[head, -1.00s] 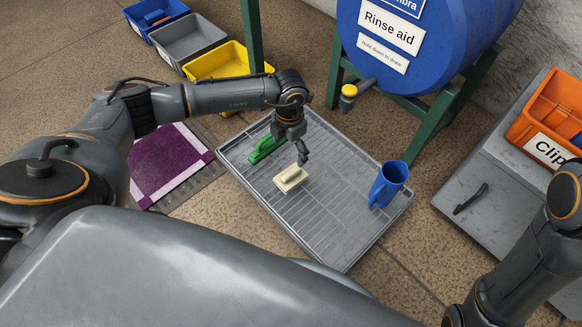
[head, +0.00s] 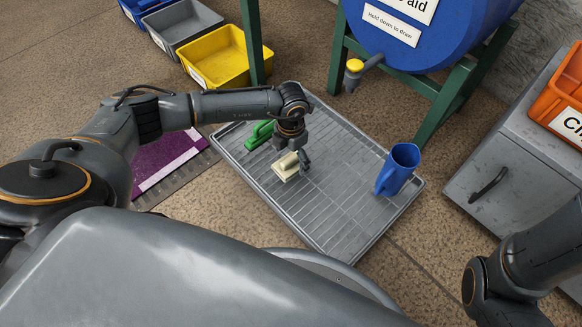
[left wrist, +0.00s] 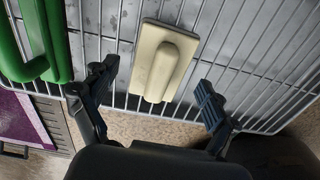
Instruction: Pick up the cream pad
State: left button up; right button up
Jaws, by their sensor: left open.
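The cream pad (head: 286,167), a flat block with a raised handle, lies on the grey grated tray (head: 327,232). In the left wrist view the pad (left wrist: 163,62) lies ahead of and between my open left fingers, with a gap on both sides. My left gripper (head: 299,160) is close above the pad in the head view and partly covers its right side. In the left wrist view my left gripper (left wrist: 150,95) holds nothing. My right arm shows at the lower right of the head view, but its gripper is not visible.
A green brush (head: 260,134) lies on the tray left of the pad; its handle (left wrist: 35,50) is near my left finger. A blue jug (head: 398,170) stands at the tray's right. A purple rug (head: 165,160), yellow bin (head: 225,58) and blue barrel (head: 430,30) are around it.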

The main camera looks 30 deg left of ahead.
pick_arm(q)
jog(key=shift+f, duration=0.45)
jog(key=shift+r, duration=0.15)
jog(key=c, duration=1.2)
jog(key=shift+r, duration=0.1)
jog(key=shift+c, duration=0.2)
